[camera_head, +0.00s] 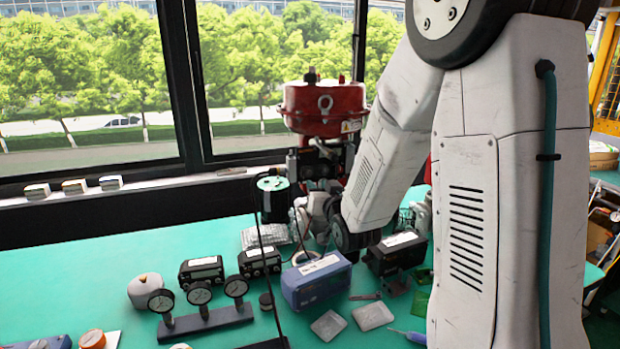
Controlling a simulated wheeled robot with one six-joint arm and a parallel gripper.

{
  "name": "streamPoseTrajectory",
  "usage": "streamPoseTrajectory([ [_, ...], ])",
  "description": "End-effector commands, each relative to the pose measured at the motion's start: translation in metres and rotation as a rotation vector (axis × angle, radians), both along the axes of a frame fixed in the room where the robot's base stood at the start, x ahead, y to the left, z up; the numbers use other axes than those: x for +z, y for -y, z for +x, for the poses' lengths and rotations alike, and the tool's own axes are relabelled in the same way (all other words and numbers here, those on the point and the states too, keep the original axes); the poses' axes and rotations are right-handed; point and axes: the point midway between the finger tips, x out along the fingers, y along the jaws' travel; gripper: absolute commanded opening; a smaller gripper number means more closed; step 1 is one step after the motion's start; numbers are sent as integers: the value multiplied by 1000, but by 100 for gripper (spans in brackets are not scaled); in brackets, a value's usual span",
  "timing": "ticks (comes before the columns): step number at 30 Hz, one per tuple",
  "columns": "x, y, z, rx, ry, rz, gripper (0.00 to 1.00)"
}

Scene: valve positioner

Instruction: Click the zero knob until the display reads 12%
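A red valve actuator (325,108) with a lifting eye stands at the back of the green bench, near the window. A black cylindrical housing (272,200) with a green-rimmed top stands to its lower left. My white arm comes down from the upper right and bends in towards the valve. The arm's end (318,212) is low in front of the valve body, close to the black housing. The fingers are too small and crowded to tell whether they are open or touching anything. I cannot make out the zero knob or the display's reading.
Three dial gauges on a stand (205,318), small black meters (201,271), a blue box (316,281) and a black box (397,252) stand on the green bench (80,280). Flat metal pieces (372,315) lie in front. The bench's left part is mostly clear.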

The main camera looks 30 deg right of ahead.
Motion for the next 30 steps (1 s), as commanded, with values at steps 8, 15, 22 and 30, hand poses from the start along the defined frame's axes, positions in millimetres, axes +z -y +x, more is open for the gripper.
streamPoseTrajectory([
  [8,0,8,43,1,1,0,29],
  [15,0,13,67,1,1,0,29],
  [22,1,14,70,0,0,0,29],
  [30,1,14,70,0,0,0,0],
])
